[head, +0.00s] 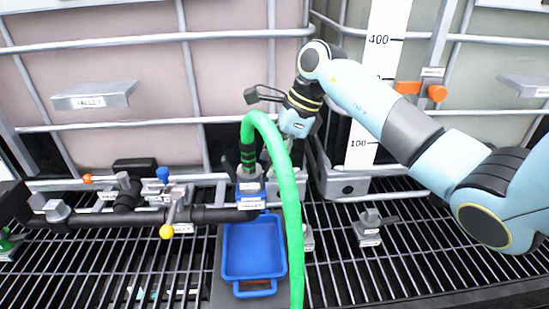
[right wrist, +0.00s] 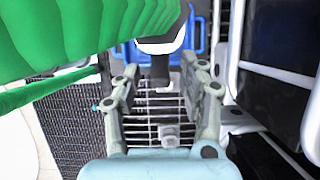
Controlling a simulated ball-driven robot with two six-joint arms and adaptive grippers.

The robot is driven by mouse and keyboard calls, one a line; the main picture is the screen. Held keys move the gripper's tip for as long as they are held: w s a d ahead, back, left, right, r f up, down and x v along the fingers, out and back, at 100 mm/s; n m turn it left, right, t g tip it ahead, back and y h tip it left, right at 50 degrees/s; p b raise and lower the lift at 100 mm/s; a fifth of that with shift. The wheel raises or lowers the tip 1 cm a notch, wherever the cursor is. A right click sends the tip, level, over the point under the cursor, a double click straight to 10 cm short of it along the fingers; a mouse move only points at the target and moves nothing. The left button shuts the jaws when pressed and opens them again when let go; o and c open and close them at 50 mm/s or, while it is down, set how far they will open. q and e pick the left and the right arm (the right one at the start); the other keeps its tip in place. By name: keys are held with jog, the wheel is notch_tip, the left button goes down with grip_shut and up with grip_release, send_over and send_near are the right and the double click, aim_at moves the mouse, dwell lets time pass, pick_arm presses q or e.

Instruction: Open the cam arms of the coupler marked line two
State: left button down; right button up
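The coupler (head: 249,172), dark with a pale body and small labels, stands upright at the end of the black pipe. A thick green hose (head: 285,190) arches from its top and down towards me. I cannot read the label as line two. My right gripper (head: 270,150) is just right of the coupler, its fingers partly hidden behind the hose. In the right wrist view the gripper (right wrist: 163,85) is open, its fingers apart. A dark bar (right wrist: 160,68) below a white collar shows between them; contact cannot be told. The cam arms cannot be made out clearly. My left gripper is not seen.
A blue tray (head: 252,287) lies on the grating under the coupler. The black manifold pipe (head: 100,217) with a yellow-knobbed lever (head: 167,231) runs left. Caged totes stand behind. A small grey fitting (head: 370,222) stands right; grating around it is clear.

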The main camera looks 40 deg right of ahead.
grip_shut()
jog(key=shift+s+d+f+t+y+b, duration=0.4)
jog(key=shift+t+y+b, duration=1)
jog(key=shift+b, duration=2.35)
jog(key=shift+s+d+f+t+y+b, duration=0.1)
jog(key=shift+d+f+t+y+b, duration=0.55)
jog(key=shift+y+b, duration=2.25)
jog(key=shift+s+d+f+t+y+b, duration=0.25)
jog(key=shift+f+t+y+b, duration=0.8)
jog(key=shift+b, duration=3.6)
jog(key=shift+r, duration=0.1)
grip_release()
